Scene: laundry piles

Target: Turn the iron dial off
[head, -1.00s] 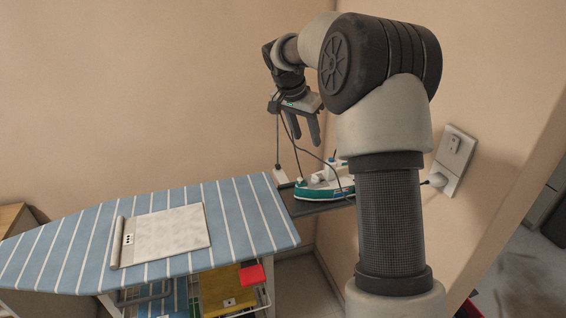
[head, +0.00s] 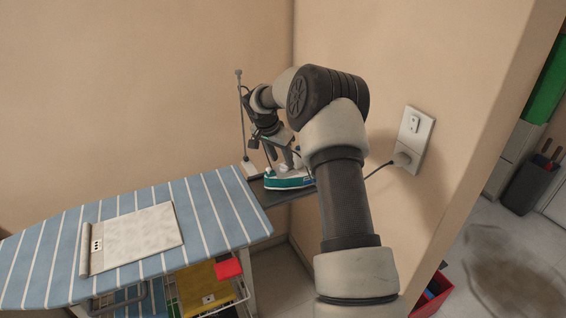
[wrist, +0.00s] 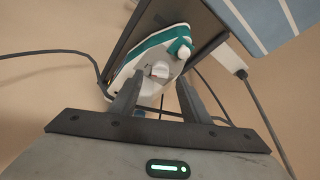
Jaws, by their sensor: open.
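The iron (head: 290,178), teal and white, rests on a dark stand (head: 303,194) at the right end of the ironing board. In the wrist view the iron (wrist: 146,58) lies just beyond my fingertips. In the head view my gripper (head: 272,153) is close above the iron, and my arm hides part of the iron's right side.
The striped ironing board (head: 215,200) holds a pale flat folded item (head: 140,236). A white upright piece with a rod (head: 243,120) stands at the board's far end. A cord runs to a wall outlet (head: 411,140). Walls stand close behind and right. A basket with cloths (head: 205,285) is below.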

